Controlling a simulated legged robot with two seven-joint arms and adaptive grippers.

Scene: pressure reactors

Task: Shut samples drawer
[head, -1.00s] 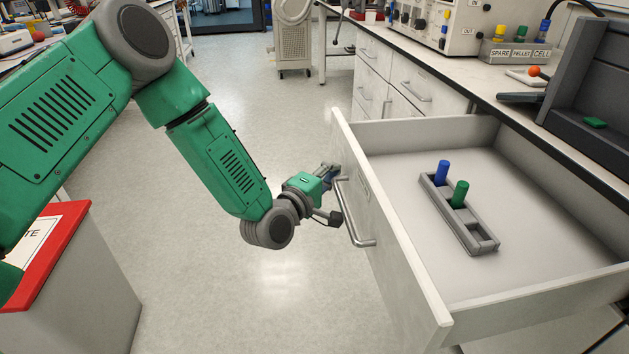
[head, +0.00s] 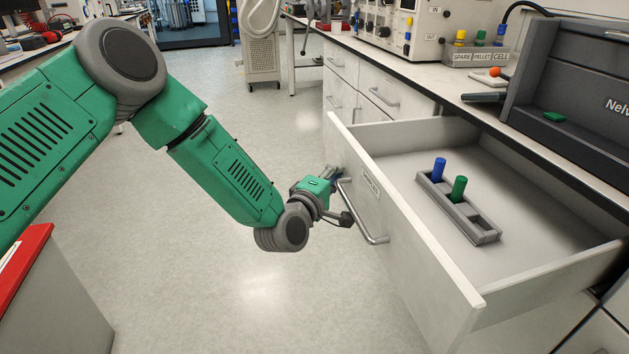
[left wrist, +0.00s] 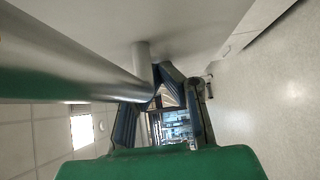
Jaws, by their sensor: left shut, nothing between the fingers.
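The samples drawer (head: 415,235) is pulled out from the bench at the right of the head view. Its white front carries a metal bar handle (head: 362,215) and a small label. Inside lies a grey rack (head: 475,225) holding a blue cylinder (head: 438,170) and a green cylinder (head: 459,188) upright. My left gripper (head: 336,174) is shut and empty at the drawer front, by the far end of the handle. In the left wrist view the handle (left wrist: 75,75) runs close past the fingers (left wrist: 165,98); whether they touch the front is unclear. My right gripper is not in view.
The bench top (head: 430,75) above carries a dark grey instrument (head: 575,100), a holder with coloured cells (head: 478,55) and a white panel box (head: 405,25). A red-topped bin (head: 40,300) stands at lower left. The floor between is clear.

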